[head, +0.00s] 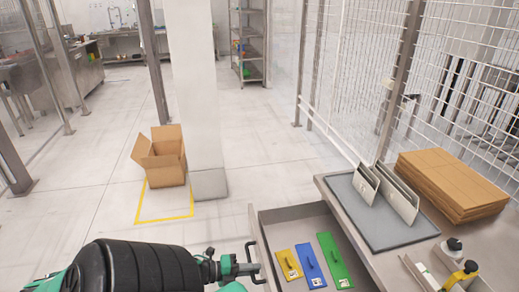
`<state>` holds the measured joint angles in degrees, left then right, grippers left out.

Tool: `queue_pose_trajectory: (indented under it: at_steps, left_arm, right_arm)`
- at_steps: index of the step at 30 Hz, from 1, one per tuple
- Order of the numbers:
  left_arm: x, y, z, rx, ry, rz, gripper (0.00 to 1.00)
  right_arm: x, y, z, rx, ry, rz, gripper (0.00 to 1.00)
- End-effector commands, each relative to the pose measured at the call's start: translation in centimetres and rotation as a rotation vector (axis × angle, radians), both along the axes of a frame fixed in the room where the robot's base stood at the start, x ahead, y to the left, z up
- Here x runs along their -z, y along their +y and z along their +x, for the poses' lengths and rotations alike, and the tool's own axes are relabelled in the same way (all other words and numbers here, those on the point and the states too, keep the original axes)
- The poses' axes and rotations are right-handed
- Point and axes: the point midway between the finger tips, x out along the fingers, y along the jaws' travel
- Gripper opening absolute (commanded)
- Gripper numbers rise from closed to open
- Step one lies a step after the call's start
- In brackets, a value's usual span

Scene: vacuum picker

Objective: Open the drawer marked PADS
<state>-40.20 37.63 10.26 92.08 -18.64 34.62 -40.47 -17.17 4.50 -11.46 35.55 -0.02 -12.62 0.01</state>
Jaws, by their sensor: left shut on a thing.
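A grey drawer (293,218) stands pulled out from the bench at the lower right. Its marking is not visible from here. Inside lie three flat pieces: a yellow one (289,265), a blue one (311,267) and a green one (335,262). A dark bar handle (251,247) is on the drawer's left-facing front. My left gripper (257,269) reaches in from the left and is shut on this handle. Its fingertips are small and partly hidden. My right gripper is not in view.
The bench top holds a grey mat (382,226) with upright plates, stacked cardboard (452,184) and bottles at the lower right. A wire fence (345,80) runs behind. A white column (197,100) and an open carton (167,165) stand ahead.

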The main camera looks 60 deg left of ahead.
Motion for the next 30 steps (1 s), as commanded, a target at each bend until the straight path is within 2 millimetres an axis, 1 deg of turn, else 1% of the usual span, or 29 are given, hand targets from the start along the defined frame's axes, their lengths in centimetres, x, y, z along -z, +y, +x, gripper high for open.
queue_pose_trajectory:
  at_steps: [11,12,22,26,30]
  left_arm:
    - [0.0,0.1,-0.1,-0.001,0.000,0.000,0.00]
    - [0.0,0.1,-0.1,-0.002,0.000,0.000,0.16]
    - [0.0,0.1,-0.3,-0.001,0.000,0.000,0.17]
    - [0.0,0.5,-1.2,-0.001,0.002,0.000,0.17]
    - [-0.4,1.2,-3.1,-0.001,0.003,0.000,0.17]
  right_arm:
    - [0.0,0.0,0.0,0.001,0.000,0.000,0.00]
    - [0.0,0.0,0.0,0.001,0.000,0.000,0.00]
    - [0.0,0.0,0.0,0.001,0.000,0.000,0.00]
    - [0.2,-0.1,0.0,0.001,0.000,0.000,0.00]
    - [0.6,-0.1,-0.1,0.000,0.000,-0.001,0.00]
